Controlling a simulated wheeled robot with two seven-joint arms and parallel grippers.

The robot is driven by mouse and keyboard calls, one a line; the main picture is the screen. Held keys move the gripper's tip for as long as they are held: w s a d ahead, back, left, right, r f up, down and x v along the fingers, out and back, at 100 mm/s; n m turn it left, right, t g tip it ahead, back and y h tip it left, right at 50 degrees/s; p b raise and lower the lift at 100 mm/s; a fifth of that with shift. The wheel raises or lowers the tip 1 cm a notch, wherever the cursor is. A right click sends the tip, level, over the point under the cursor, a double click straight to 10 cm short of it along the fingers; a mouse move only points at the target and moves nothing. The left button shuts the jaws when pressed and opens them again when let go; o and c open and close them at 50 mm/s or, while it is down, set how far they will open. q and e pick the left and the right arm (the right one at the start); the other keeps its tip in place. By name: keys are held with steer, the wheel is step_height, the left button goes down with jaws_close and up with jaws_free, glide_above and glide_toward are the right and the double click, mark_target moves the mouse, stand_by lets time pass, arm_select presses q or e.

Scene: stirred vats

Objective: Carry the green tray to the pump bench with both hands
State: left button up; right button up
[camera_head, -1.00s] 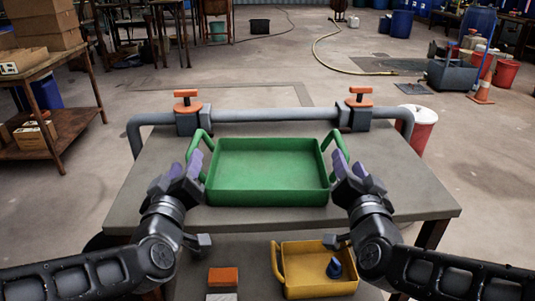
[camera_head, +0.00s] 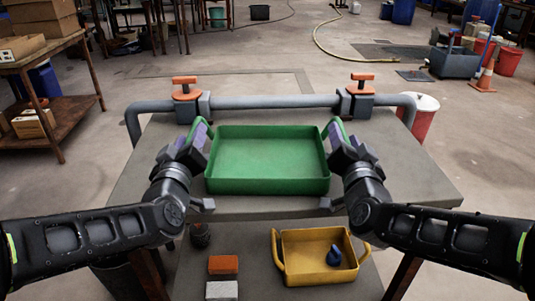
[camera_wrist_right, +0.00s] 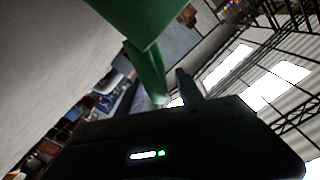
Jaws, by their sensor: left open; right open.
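The green tray (camera_head: 267,187) sits empty on the grey table (camera_head: 400,190), with a raised handle at its left and right ends. My left gripper (camera_head: 200,140) is open at the tray's left handle, which shows just beyond its fingers. My right gripper (camera_head: 337,140) is open at the right handle. In the right wrist view the green tray (camera_wrist_right: 135,20) and its handle (camera_wrist_right: 148,70) show close to a fingertip of my right gripper (camera_wrist_right: 170,95). I cannot tell whether the fingers touch the handles. I cannot tell which bench is the pump bench.
A grey pipe (camera_head: 270,103) with two orange-handled valves runs along the table's far edge. A lower surface in front holds a yellow tray (camera_head: 320,275) with a blue piece, an orange block (camera_head: 223,265) and a grey block (camera_head: 222,290). A wooden shelf table (camera_head: 45,65) stands left. Floor behind is mostly clear.

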arm_select(q)
steer(key=shift+w, duration=1.45)
arm_select(e)
steer(key=shift+w, duration=1.45)
arm_select(q)
steer(key=shift+c, duration=0.2)
jaws_close()
arm_select(e)
jaws_close()
